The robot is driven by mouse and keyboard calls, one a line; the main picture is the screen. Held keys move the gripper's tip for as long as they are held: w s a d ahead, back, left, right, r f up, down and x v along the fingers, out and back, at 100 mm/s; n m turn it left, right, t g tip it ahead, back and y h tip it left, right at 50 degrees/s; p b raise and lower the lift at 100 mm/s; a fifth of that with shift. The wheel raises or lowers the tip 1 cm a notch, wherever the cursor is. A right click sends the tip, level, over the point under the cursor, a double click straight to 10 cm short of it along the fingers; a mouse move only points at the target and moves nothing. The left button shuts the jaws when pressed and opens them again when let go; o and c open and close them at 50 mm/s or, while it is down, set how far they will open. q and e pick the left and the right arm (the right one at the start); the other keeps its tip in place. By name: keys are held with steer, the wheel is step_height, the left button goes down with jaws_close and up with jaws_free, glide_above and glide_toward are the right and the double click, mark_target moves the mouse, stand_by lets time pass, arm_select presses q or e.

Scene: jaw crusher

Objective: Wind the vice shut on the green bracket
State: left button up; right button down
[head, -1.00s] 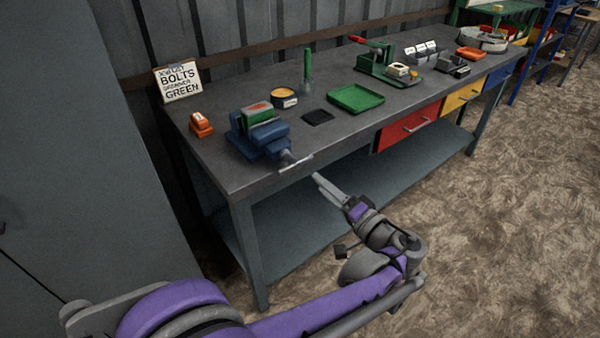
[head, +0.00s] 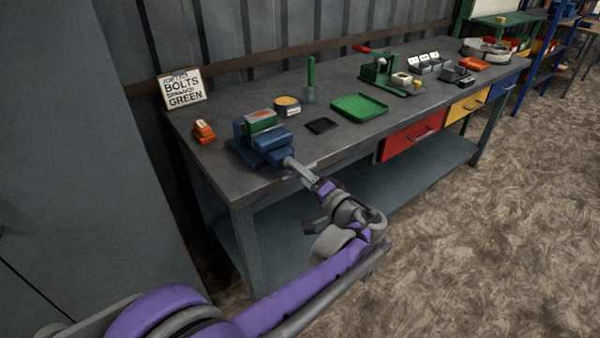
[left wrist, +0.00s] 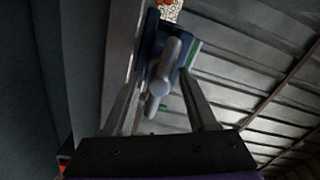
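The blue vice (head: 268,153) stands on the near left corner of the workbench. The green bracket (head: 261,118) sits upright at its jaws; I cannot tell how tightly it is held. My left gripper (head: 296,166) is at the front end of the vice, where the screw and handle come out, and hides most of them in the head view. In the left wrist view the grey handle (left wrist: 159,84) lies between the two spread fingers, with the blue vice body (left wrist: 152,47) behind it. The fingers look apart from the handle. My right gripper is not in view.
On the workbench (head: 230,178) are an orange block (head: 203,131), a round tin (head: 287,106), a black pad (head: 321,126) and a green tray (head: 360,107). A sign (head: 183,88) stands at the back left. A red drawer (head: 410,137) is under the bench's front edge.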

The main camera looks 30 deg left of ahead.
arm_select(q)
jaws_close()
steer(key=shift+m+p, duration=0.3)
steer(key=shift+m, duration=0.4)
stand_by(0.3)
steer(key=m+p, duration=0.1)
steer(key=m, duration=0.1)
steer(key=shift+r+m, duration=0.1)
steer(key=shift+m, duration=0.2)
steer(key=m+p, duration=0.1)
steer(key=m, duration=0.2)
steer(key=shift+m, duration=0.3)
steer(key=m, duration=0.4)
steer(key=shift+p, duration=0.4)
steer(key=shift+m, duration=2.2)
jaws_free()
